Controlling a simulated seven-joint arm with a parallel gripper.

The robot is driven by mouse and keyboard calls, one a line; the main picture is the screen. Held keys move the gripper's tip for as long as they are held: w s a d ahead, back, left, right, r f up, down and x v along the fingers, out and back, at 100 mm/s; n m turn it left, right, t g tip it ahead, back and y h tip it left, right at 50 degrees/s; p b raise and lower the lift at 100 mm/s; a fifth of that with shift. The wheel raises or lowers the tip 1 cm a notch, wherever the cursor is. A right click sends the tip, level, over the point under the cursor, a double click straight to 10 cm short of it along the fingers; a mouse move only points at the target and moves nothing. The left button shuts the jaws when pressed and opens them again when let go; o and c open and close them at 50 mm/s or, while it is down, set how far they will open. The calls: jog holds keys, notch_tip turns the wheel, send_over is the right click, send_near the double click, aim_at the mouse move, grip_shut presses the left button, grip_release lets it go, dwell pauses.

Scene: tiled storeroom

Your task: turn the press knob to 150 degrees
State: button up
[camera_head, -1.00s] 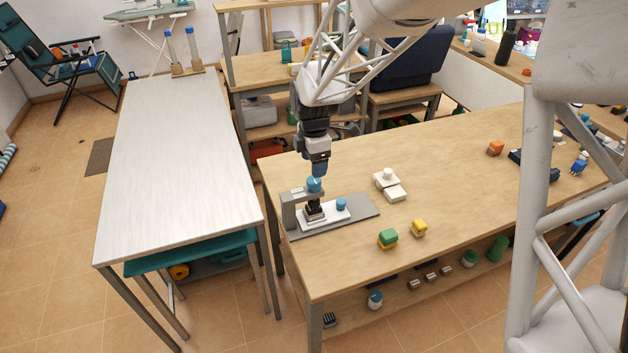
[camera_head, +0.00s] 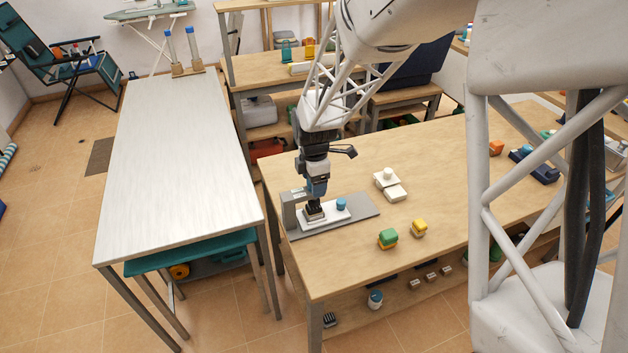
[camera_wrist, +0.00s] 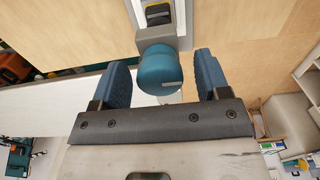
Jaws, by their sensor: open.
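The press (camera_head: 290,212) is a grey frame on a grey base plate, near the left end of the wooden table. Its teal knob (camera_wrist: 158,72) shows in the wrist view, with a small pale mark on its lower right. My gripper (camera_wrist: 161,64) is open, with one blue finger on each side of the knob and visible gaps between. In the head view my gripper (camera_head: 316,188) points down at the top of the press and hides most of the knob. A black stamp-like block (camera_head: 314,212) sits under the press arm.
A small blue-topped piece (camera_head: 341,204) stands on the press's white plate. A white table (camera_head: 175,160) stands left, across a narrow gap.

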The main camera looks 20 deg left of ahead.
jog(key=c, duration=0.9)
